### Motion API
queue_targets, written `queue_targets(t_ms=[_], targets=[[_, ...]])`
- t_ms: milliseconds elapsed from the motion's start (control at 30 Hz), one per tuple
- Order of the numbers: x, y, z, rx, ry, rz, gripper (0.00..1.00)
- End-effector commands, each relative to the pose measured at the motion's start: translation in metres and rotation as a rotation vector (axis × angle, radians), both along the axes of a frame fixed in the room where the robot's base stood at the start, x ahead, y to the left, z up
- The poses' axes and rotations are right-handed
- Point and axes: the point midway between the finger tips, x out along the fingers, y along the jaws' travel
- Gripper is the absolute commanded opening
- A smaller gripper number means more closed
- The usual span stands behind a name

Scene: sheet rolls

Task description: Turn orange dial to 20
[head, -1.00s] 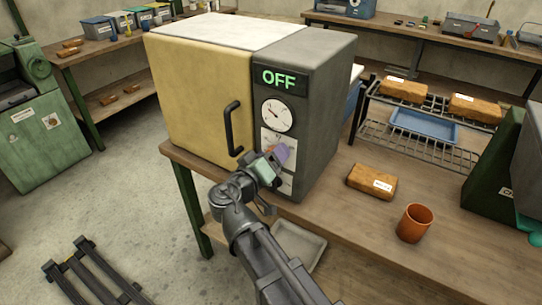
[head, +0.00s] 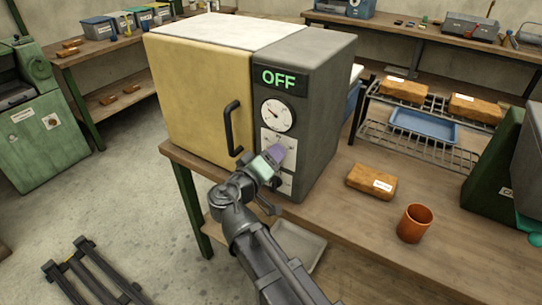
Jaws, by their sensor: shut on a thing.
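The oven (head: 205,95) has a yellow door and a dark grey control panel (head: 322,110). Its display (head: 279,79) reads OFF in green, with a round white gauge (head: 278,115) below. My gripper (head: 276,154) is at the white dial plate (head: 289,142) under the gauge, shut on the dial there. A purple piece shows at its tip; I cannot tell whether it is a finger or part of the dial. No orange dial face shows, and the gripper covers most of the plate. The dial's setting cannot be read.
The black door handle (head: 231,128) stands out left of my gripper. On the bench (head: 340,220) are a brown block (head: 368,181), an orange cup (head: 414,223) and a wire rack (head: 435,150) with a blue tray (head: 424,123). A grey tray (head: 299,245) lies below.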

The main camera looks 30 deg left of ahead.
Motion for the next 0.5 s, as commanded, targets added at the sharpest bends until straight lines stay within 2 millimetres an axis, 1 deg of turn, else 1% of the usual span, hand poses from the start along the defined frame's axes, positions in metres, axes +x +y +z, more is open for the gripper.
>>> queue_targets(t_ms=[500], targets=[[-0.0003,0.0,-0.001,-0.468,-0.015,-0.001,0.2]])
